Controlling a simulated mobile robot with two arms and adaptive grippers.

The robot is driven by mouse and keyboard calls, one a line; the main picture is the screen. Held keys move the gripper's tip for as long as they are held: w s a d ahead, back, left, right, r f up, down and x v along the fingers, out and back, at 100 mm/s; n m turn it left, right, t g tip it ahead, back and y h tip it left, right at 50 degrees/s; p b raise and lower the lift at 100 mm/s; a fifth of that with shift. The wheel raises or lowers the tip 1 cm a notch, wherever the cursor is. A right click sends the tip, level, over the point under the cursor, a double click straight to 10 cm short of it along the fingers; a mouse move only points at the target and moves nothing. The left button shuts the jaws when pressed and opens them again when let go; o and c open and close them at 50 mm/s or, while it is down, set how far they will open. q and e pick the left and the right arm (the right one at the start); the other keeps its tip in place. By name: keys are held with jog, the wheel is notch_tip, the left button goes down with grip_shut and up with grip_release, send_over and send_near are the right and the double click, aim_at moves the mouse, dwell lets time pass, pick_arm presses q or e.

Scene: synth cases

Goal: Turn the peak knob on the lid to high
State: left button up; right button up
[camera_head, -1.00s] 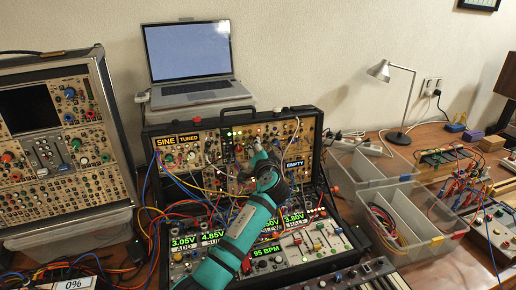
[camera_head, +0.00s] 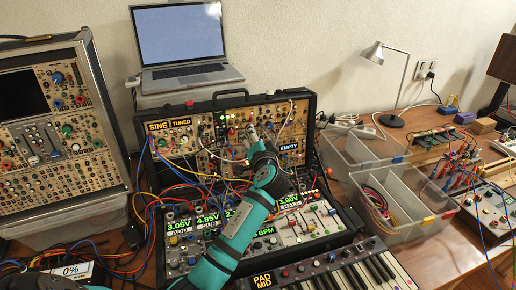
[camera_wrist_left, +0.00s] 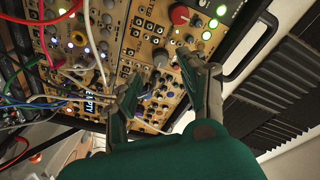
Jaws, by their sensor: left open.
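The open synth case's lid (camera_head: 205,165) stands upright with a tan panel of knobs, jacks and labels reading SINE, TUNED and EMPTY. My left gripper (camera_head: 251,131) is at the lid's upper middle-right. In the left wrist view its fingers (camera_wrist_left: 160,68) are open, one on each side of a pale knob (camera_wrist_left: 161,58) on the panel. Contact with the knob cannot be told. A larger red knob (camera_wrist_left: 180,14) sits farther up in that view, beside lit green buttons. No readable label shows which knob is the peak knob. My right gripper is not in view.
Patch cables hang across the lid's left half. The lower panel has faders (camera_head: 310,218) and green displays, with a keyboard (camera_head: 340,272) in front. A laptop (camera_head: 185,75) stands behind. Clear bins (camera_head: 400,235) are at right, another synth case (camera_head: 50,190) at left.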

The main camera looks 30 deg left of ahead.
pick_arm(q)
jog(key=v, duration=0.7)
jog(key=shift+s+d, duration=0.2)
